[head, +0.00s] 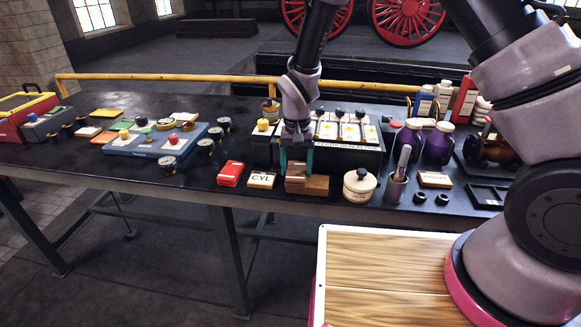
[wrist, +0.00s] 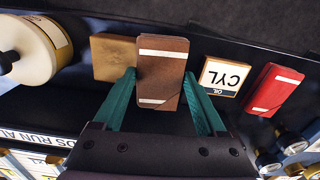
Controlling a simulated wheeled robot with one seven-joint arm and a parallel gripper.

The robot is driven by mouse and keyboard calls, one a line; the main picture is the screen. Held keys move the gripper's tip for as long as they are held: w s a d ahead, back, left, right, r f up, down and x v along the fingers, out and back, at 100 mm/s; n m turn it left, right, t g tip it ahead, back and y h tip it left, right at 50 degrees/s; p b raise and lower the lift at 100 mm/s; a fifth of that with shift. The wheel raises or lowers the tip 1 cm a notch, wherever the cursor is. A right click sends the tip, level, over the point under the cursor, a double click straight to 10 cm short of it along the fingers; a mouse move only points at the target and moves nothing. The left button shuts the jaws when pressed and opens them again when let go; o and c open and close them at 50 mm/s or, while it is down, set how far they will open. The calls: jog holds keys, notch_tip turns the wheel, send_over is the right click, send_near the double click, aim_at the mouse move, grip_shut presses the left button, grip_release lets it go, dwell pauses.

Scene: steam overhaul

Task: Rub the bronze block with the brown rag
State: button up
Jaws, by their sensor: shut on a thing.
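The brown rag (wrist: 163,75) is a folded brown pad with two pale stripes in the wrist view. My gripper (wrist: 165,92) is shut on it, with one teal finger at each side. In the head view my gripper (head: 296,166) points down over the table's front edge and the rag (head: 296,184) sits below its fingers. The bronze block (wrist: 113,57) is a flat tan-bronze piece right beside the rag, partly covered by it in the wrist view. The block (head: 318,185) lies to the rag's right in the head view. I cannot tell whether they touch.
A CYL oil pad (head: 262,180) and a red folded pad (head: 230,174) lie left of the rag. A round cream tin (head: 359,186) stands right of the block. A black labelled rack (head: 345,135) stands behind. A blue tray (head: 155,139) is farther left.

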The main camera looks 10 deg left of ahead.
jog(key=shift+s+d+r, duration=0.1)
jog(key=shift+s+d, duration=0.05)
jog(key=shift+d, duration=4.4)
jog(key=shift+r, duration=2.9)
jog(key=shift+r, duration=0.1)
jog(key=shift+r, duration=1.4)
